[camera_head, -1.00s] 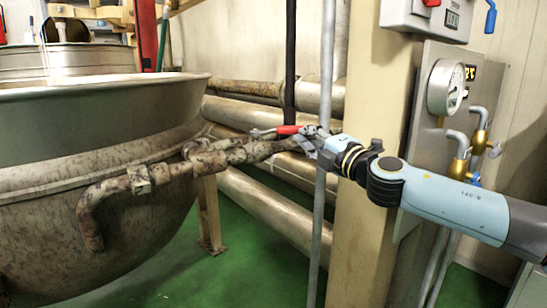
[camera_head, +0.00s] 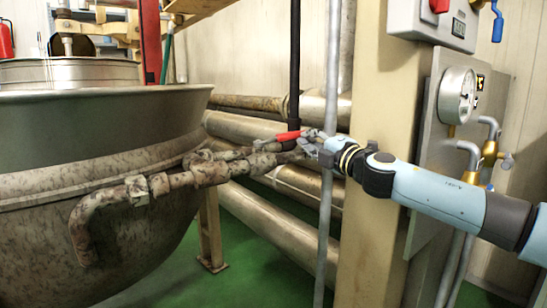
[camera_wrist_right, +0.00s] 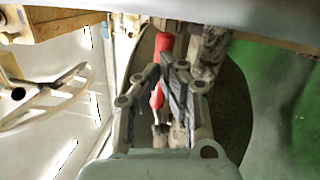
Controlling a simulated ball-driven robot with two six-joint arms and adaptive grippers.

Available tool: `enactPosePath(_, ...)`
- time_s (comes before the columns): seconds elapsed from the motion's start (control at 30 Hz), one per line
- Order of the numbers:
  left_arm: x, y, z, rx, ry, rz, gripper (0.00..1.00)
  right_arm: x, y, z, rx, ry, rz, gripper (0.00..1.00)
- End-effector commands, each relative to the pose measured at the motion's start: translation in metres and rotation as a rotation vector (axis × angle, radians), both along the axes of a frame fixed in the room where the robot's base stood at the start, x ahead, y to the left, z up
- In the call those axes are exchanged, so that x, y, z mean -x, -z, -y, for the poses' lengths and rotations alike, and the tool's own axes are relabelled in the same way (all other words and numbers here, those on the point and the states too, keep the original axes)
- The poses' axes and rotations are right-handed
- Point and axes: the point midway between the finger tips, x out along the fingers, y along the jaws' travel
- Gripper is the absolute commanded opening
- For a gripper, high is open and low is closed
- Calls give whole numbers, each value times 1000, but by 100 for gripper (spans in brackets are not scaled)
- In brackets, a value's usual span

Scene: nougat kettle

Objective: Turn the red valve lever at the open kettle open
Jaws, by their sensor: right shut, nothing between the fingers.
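The red valve lever (camera_head: 287,136) lies along the top of the stained pipe at the side of the open kettle (camera_head: 95,120). Its red handle also shows in the right wrist view (camera_wrist_right: 164,46), with a part of it seen behind the fingers. My right gripper (camera_head: 312,146) is at the valve end of the pipe, just right of the red handle. In the right wrist view its fingers (camera_wrist_right: 167,68) are shut with nothing between them, overlapping the lever. I cannot tell whether they touch it. My left gripper is not in view.
A thin grey vertical pipe (camera_head: 328,215) and a beige post (camera_head: 362,240) stand close to my right gripper. Thick horizontal pipes (camera_head: 265,215) run behind the valve. A gauge panel (camera_head: 457,95) is at the right. Green floor shows below.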

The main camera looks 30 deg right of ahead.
Motion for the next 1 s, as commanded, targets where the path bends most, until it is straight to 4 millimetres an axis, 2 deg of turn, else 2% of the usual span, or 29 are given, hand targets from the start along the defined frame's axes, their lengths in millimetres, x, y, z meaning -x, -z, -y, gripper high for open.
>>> enactPosePath(0.57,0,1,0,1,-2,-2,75,2,1,0,1,1,-2,0)
enactPosePath(0.67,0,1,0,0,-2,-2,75,11,3,0,5,1,-6,0)
enactPosePath(1.0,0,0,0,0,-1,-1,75,61,10,-2,4,-2,-6,0)
